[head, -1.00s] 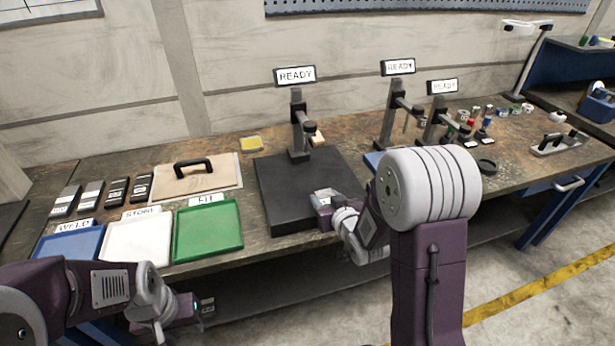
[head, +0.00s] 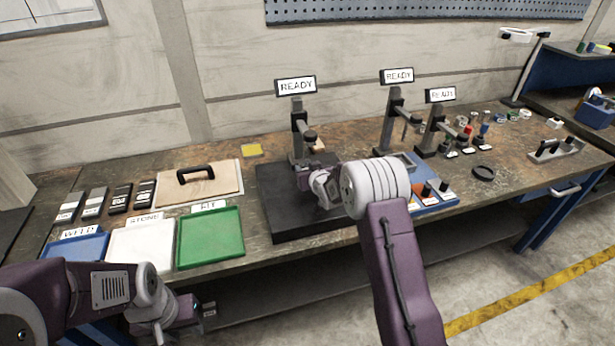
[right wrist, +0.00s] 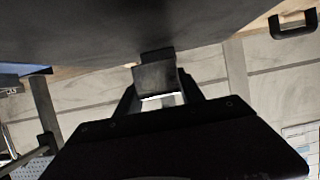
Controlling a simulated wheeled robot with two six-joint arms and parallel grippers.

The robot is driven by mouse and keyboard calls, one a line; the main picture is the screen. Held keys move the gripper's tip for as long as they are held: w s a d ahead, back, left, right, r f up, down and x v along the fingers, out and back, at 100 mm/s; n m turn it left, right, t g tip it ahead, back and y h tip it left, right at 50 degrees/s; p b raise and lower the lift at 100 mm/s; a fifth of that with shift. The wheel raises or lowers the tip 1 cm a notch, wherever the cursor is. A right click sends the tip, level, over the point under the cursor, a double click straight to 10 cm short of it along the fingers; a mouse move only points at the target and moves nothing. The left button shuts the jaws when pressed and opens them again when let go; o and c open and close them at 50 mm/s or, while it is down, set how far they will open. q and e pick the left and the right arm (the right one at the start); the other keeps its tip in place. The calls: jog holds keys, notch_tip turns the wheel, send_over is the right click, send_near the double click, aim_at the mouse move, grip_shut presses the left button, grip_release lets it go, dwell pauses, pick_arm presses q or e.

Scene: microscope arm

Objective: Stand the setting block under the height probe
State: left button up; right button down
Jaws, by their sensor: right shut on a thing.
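The height probe stand (head: 297,135) rises from the rear of a black base plate (head: 270,190), with its arm and probe head (head: 309,135) out over the plate. My right gripper (head: 304,180) is over the plate, below and in front of the probe head; its fingers are mostly hidden. In the right wrist view my right gripper (right wrist: 160,97) is shut on a dark grey block (right wrist: 155,76), apparently the setting block, close to the plate. I cannot tell whether it touches the plate. My left gripper (head: 196,308) hangs low before the bench, its jaws unclear.
Blue, white and green trays (head: 212,238) lie left of the plate. Behind them is a board with a black handle (head: 196,173). Two more stands (head: 394,115) and a blue tray with small parts (head: 430,195) are to the right.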

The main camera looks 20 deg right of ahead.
notch_tip(320, 180, down, 3)
jog(key=shift+r, duration=0.15)
jog(key=shift+w+f, duration=0.1)
jog(key=shift+f, duration=0.15)
jog(key=c, duration=0.7)
grip_release()
jog(key=shift+s+f, duration=0.2)
